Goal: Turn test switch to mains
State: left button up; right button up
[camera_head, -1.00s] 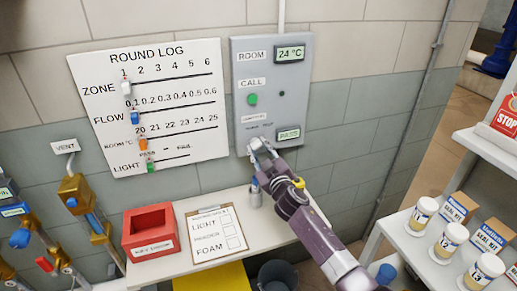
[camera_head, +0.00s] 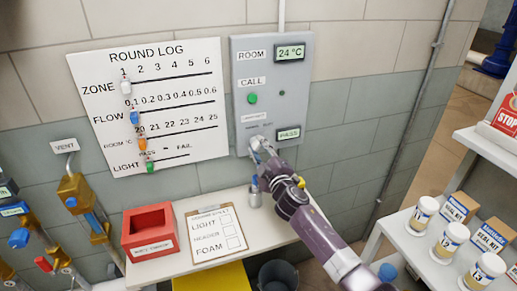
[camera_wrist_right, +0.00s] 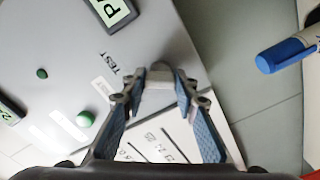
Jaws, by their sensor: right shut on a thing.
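The grey wall panel (camera_head: 297,110) carries a ROOM display reading 24 °C, a green CALL button and a lower display (camera_head: 289,134) reading PASS. My right gripper (camera_head: 262,146) is at the panel's lower left part and covers the switch in the head view. In the right wrist view, a small light grey switch knob (camera_wrist_right: 160,79) sits between the fingertips of my right gripper (camera_wrist_right: 160,86), which are shut on it. The knob's exact pointing is hard to tell. My left gripper is not in view.
A ROUND LOG board (camera_head: 185,95) hangs left of the panel. Brass valves stand at left. A white shelf with several jars is at right.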

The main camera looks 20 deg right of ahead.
jog(key=n, duration=0.6)
jog(key=shift+n, duration=0.3)
jog(key=shift+f, duration=0.1)
dwell(0.4)
jog(key=o, duration=1.2)
jog(key=shift+c, duration=0.2)
jog(key=shift+s, duration=0.15)
jog(key=s, duration=1.1)
jog(key=shift+s+d, duration=0.2)
jog(key=shift+s, duration=0.2)
